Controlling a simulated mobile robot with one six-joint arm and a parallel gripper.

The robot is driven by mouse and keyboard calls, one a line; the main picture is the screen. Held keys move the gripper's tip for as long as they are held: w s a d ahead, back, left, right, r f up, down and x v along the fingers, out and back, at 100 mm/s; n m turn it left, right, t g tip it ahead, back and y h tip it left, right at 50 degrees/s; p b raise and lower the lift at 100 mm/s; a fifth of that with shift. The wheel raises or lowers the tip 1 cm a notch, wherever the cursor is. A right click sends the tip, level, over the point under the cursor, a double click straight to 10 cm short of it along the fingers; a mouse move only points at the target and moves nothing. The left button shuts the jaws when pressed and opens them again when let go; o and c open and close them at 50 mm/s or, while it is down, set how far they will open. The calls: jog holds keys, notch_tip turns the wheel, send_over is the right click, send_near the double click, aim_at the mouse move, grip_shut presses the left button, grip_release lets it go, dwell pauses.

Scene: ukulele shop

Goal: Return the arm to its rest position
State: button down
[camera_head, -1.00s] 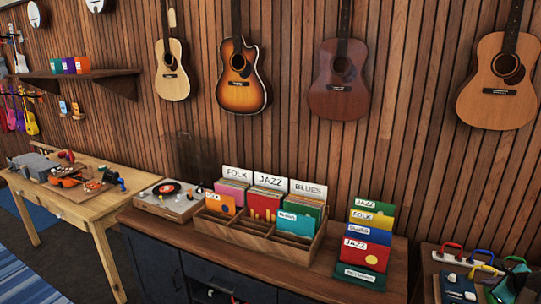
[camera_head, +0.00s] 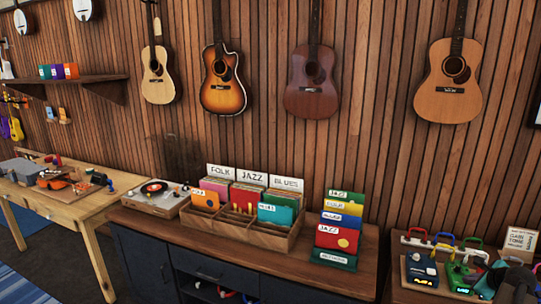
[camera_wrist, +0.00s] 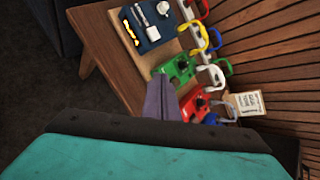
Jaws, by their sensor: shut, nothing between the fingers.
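My gripper (camera_wrist: 161,98) shows in the wrist view as grey-purple fingers held together, with nothing between them. It stands out past a black and teal band that fills the lower part of that view. Behind the fingertips is a wooden board with colored pedals, including a green pedal (camera_wrist: 177,68) and a red pedal (camera_wrist: 195,103). The fingers overlap the pedals in the picture; I cannot tell how far apart they are. In the head view, a dark shape at the lower right corner may be part of my arm, and the gripper is not clear there.
A pedal table (camera_head: 392,277) stands at the right with a small sign (camera_head: 520,240). Left of it is a cabinet with a record crate (camera_head: 232,232), a stack of colored sleeves (camera_head: 338,237) and a turntable (camera_head: 157,195). A workbench (camera_head: 62,207) is at the far left. Guitars hang on the wall.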

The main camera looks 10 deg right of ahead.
jog(key=w+a+f+n+g+y+b, duration=0.15)
jog(key=w+a+f+n, duration=0.25)
jog(key=a+f, duration=0.55)
jog(key=w+a+f+n+g+y+b, duration=0.1)
jog(key=w+a+f+n+y, duration=0.2)
jog(key=a+f, duration=0.65)
jog(key=a+f+n+g+y+b, duration=0.15)
jog(key=a+f+n, duration=0.35)
jog(key=a, duration=0.6)
jog(key=a+f+n+g, duration=0.2)
jog(key=a+f, duration=0.5)
jog(key=a, duration=0.4)
jog(key=s+a+f+n+g+b, duration=0.1)
jog(key=s+a+f+n+g, duration=0.1)
jog(key=s+a+f+n, duration=0.5)
jog(key=s+a+f+n+g+b, duration=0.2)
jog(key=s+a+f, duration=0.1)
jog(key=a, duration=0.8)
jog(key=s+a+f+n+g+h+b, duration=0.1)
jog(key=s+a+f+n+g, duration=0.1)
jog(key=s, duration=0.6)
jog(key=s+a+f+n+g+h, duration=0.1)
jog(key=s+a+f+n+g, duration=0.1)
jog(key=s+a+f+n, duration=0.2)
jog(key=s+a+n, duration=0.3)
jog(key=s, duration=0.1)
jog(key=shift+s+f+b, duration=0.2)
jog(key=shift+b, duration=0.2)
